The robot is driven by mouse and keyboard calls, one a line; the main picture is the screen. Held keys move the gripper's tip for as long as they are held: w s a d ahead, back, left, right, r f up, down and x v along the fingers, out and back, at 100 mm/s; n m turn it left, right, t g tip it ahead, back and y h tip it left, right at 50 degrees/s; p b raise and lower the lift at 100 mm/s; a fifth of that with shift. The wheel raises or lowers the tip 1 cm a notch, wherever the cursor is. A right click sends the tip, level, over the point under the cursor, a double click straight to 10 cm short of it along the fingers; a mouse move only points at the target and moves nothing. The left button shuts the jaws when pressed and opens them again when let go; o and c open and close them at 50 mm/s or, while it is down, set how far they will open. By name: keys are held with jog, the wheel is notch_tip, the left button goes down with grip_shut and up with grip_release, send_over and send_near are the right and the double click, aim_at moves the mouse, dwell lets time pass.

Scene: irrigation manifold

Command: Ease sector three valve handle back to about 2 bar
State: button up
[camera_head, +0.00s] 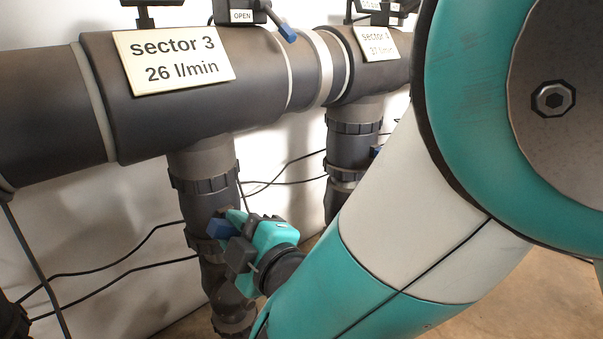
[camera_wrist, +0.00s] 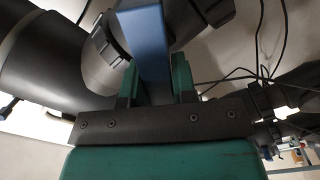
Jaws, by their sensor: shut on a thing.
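The sector 3 pipe section carries a label (camera_head: 178,58) that reads "sector 3, 26 l/min". Below it a dark vertical branch pipe (camera_head: 203,160) runs down to the valve. The valve's blue handle (camera_head: 222,228) sits at my gripper (camera_head: 240,235) in the head view. In the wrist view the blue handle (camera_wrist: 147,40) stands between the two green fingers of my gripper (camera_wrist: 157,82), which is shut on it. Part of the handle and valve body is hidden behind my gripper. No pressure gauge reading is visible.
The sector 4 label (camera_head: 376,43) and its branch pipe (camera_head: 352,150) stand to the right. Another blue handle (camera_head: 286,32) is above, near an "OPEN" tag (camera_head: 241,16). Thin black cables (camera_head: 120,258) run along the pale wall behind the pipes.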

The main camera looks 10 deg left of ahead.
jog(key=shift+d+f+n, duration=0.1)
jog(key=shift+n, duration=0.2)
jog(key=o, duration=0.9)
jog(key=shift+s+d+f+b, duration=0.15)
jog(key=shift+s+d+b, duration=0.2)
jog(key=shift+b, duration=0.5)
jog(key=shift+r+b+v, duration=0.2)
jog(key=shift+b+v, duration=8)
jog(key=shift+b, duration=1.3)
